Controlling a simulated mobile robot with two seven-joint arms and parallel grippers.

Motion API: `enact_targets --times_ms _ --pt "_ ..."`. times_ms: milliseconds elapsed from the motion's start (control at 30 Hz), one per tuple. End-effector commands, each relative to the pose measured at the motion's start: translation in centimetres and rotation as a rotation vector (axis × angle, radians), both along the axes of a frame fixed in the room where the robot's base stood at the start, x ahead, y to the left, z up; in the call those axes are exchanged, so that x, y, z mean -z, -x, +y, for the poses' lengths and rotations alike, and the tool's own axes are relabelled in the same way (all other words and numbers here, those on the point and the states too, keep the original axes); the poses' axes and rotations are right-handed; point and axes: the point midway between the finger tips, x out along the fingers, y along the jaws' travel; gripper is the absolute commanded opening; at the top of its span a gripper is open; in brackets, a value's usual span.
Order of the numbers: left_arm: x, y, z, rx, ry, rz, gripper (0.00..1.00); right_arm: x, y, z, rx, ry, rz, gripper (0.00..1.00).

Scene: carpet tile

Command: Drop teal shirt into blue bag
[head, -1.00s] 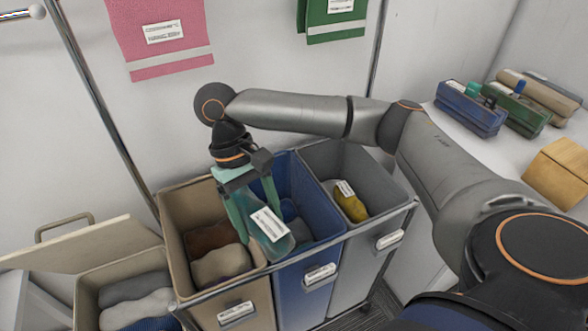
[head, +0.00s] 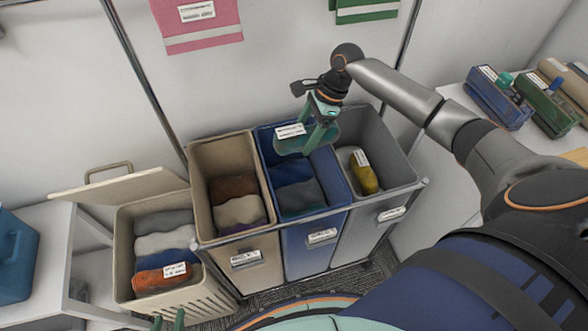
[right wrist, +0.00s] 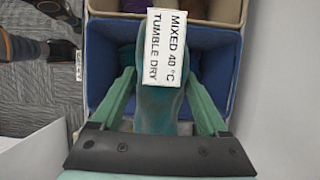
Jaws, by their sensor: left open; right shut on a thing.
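The teal shirt (head: 291,146) hangs from my right gripper (head: 308,138) above the blue bag (head: 308,248), near its back part. In the right wrist view the shirt (right wrist: 158,112) is between the two green fingers, with a white tag reading "MIXED 40 °C TUMBLE DRY". The blue bag's open mouth shows below it in that view. Dark blue and grey cloths lie inside the bag. My left gripper (head: 168,320) shows only its green fingertips at the bottom edge, apart and empty, near the beige basket.
A tan bag (head: 248,275) stands left of the blue bag and a grey bag (head: 376,238) right of it, both holding cloths. A lidded beige basket (head: 205,290) stands further left. Boxes sit on a white counter (head: 458,93) at right.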

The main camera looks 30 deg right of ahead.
Motion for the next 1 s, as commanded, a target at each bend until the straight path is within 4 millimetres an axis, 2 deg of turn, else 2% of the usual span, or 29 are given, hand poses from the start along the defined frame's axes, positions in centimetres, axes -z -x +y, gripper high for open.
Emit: enact_targets --times_ms 167,333,400,600,900,933,1000 --pt "0.2 0.1 0.0 0.000 -0.001 0.003 0.50 1.7 0.1 0.1 -0.004 0.000 0.002 0.12" --pt "1.8 0.1 0.0 0.000 -0.001 0.004 0.50 4.2 0.1 0.1 -0.006 0.001 0.001 0.12" --pt "3.1 0.1 0.0 0.000 0.000 0.004 0.50 5.0 0.0 0.1 -0.007 0.000 -0.002 0.12" --pt "4.6 0.2 0.0 0.000 -0.001 0.007 0.50 5.6 0.1 0.1 -0.008 0.000 0.000 0.12" --pt "4.5 0.2 0.0 0.000 -0.001 0.007 0.50 5.4 0.1 0.1 -0.008 0.000 0.000 0.12" --pt "4.5 0.2 0.0 0.000 0.000 0.007 0.50 5.4 0.1 0.1 -0.008 0.000 0.000 0.81" --pt "4.5 0.2 0.0 0.000 0.000 0.006 0.50 5.4 0.1 0.1 -0.008 0.000 0.000 0.88"
